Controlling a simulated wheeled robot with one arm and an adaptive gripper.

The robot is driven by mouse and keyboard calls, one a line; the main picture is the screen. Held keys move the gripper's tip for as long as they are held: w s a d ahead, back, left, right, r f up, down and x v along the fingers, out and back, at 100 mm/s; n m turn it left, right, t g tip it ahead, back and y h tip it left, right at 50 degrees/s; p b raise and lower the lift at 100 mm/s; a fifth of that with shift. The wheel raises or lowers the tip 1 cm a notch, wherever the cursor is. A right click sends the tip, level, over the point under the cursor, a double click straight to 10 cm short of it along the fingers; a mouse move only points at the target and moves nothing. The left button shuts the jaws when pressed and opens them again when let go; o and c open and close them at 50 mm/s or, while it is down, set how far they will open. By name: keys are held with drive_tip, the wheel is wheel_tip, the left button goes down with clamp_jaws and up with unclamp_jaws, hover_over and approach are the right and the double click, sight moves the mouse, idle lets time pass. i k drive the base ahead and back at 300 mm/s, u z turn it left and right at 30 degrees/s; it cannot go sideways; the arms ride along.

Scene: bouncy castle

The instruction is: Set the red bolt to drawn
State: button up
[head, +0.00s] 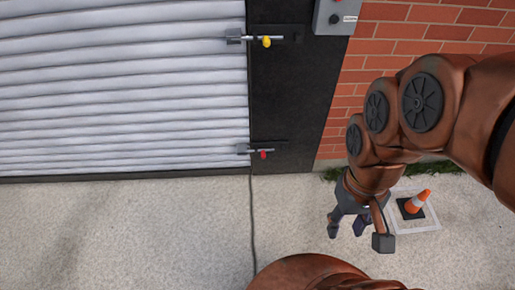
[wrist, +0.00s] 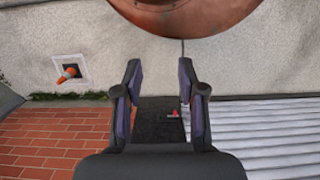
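The red bolt (head: 263,154) is low on the dark door post, at the right edge of the shutter. Its metal bar lies level and appears to reach left to a grey block (head: 242,148) at the shutter's edge; its exact seating is too small to tell. Its red knob also shows in the wrist view (wrist: 174,114), beyond and between my fingers. My gripper (head: 346,228) hangs to the right of and nearer than the bolt in the head view, apart from it. In the wrist view my gripper (wrist: 160,75) has its fingers wide apart with nothing between them.
A similar bolt with a yellow knob (head: 266,41) sits higher on the dark post (head: 290,90). A grey control box (head: 335,15) is at the top. An orange cone (head: 418,201) stands on the ground at right. A dark cable (head: 252,225) crosses the otherwise open pale ground.

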sight(263, 153)
drive_tip(key=k, duration=0.6)
drive_tip(key=u, duration=0.2)
drive_tip(key=i, duration=0.25)
drive_tip(key=u, duration=0.7)
drive_tip(key=i, duration=0.9)
drive_tip(key=u, duration=0.3)
